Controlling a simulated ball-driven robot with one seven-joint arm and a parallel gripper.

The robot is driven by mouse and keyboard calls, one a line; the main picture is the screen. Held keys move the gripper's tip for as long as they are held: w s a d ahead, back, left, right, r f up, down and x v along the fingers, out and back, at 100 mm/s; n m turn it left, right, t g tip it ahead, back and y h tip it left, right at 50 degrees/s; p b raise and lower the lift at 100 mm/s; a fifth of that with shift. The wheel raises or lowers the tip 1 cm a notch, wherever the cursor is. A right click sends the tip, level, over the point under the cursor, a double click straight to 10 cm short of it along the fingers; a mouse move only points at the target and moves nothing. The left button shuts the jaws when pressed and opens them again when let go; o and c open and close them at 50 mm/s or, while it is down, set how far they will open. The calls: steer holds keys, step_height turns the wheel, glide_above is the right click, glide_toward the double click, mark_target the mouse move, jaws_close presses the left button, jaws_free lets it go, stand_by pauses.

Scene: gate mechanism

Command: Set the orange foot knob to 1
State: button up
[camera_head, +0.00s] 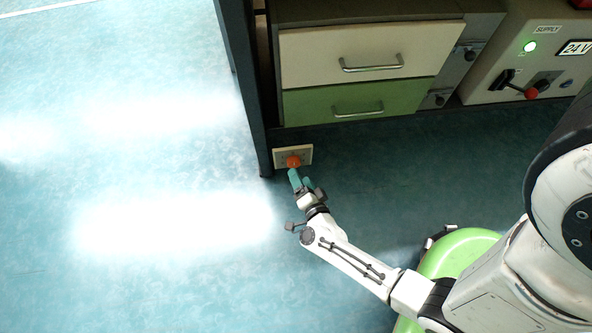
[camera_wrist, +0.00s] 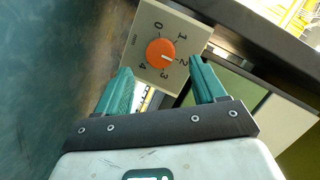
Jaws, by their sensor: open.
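The orange foot knob (camera_head: 293,161) sits on a small cream plate (camera_head: 307,154) low by the cabinet's corner post. In the wrist view, the orange knob (camera_wrist: 158,50) shows a dial marked 0 to 4, and its white pointer line appears to point at 2. My gripper (camera_head: 301,177) is just in front of the plate. In the wrist view, the teal fingers of my gripper (camera_wrist: 160,68) are open, apart to the left and right of the knob in the picture. I see no contact with the knob.
A dark post (camera_head: 245,90) stands left of the drawers. A cream drawer (camera_head: 375,50) and a green drawer (camera_head: 350,103) are above the plate. A supply panel (camera_head: 510,60) with a green light and a red-knobbed handle stands at the right. The floor at left is clear.

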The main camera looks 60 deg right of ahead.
mark_target(294, 165)
steer(key=b+x, duration=0.1)
steer(key=x, duration=0.4)
steer(key=shift+c, duration=0.5)
steer(key=c, duration=1)
steer(key=shift+o, duration=0.2)
steer(key=shift+r+p, duration=0.1)
steer(key=shift+p, duration=0.25)
